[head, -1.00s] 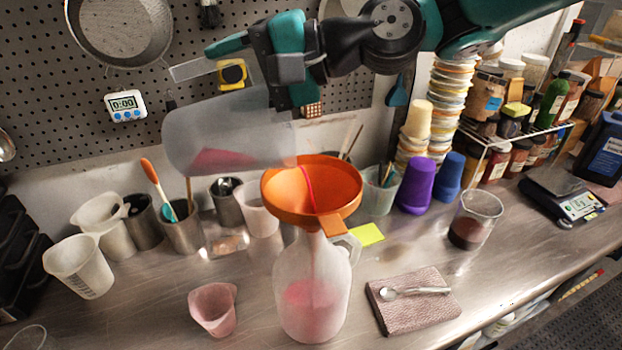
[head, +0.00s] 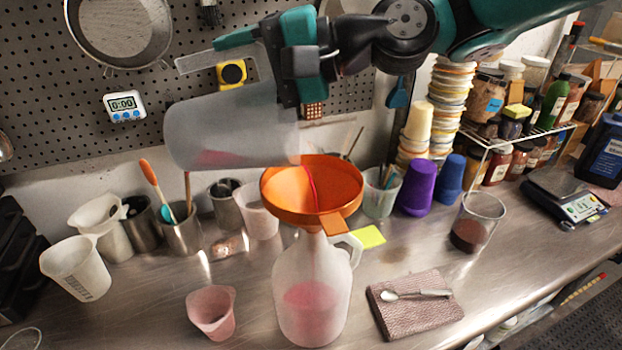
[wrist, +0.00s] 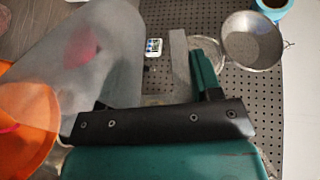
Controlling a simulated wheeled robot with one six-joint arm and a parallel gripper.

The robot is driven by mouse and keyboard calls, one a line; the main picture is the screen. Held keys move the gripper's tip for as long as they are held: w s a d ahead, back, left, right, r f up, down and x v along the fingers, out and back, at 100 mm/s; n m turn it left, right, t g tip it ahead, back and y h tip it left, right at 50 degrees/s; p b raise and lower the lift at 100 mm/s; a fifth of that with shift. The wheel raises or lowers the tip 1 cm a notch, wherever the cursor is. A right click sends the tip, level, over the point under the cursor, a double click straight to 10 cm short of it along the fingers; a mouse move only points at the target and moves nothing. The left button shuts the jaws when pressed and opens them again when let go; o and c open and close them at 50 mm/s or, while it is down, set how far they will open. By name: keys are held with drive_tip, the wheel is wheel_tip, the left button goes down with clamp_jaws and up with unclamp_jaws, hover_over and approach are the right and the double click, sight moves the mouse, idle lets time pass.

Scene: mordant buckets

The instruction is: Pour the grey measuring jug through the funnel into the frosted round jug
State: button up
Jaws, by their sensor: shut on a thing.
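My gripper (head: 287,66) is shut on the grey measuring jug (head: 225,125) and holds it tipped on its side, mouth to the right, above and left of the orange funnel (head: 345,190). The jug also shows in the wrist view (wrist: 110,50). A little pink-red liquid lies inside it, and a thin red stream falls from its lip into the funnel. The funnel sits in the neck of the frosted round jug (head: 290,270), which stands upright on the bench with pink liquid in its lower part. The funnel also shows at the left of the wrist view (wrist: 25,120).
A pink cup (head: 212,310) stands left of the frosted jug. A folded cloth (head: 415,312) with a spoon lies to its right. A beaker of dark liquid (head: 476,222), a purple cup (head: 417,188) and a scale (head: 565,195) stand further right. Several cups and tool pots line the wall.

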drive_tip(key=shift+d+r+y+b, duration=0.1)
drive_tip(key=shift+d+y+b, duration=0.2)
drive_tip(key=shift+b, duration=0.15)
idle(0.5)
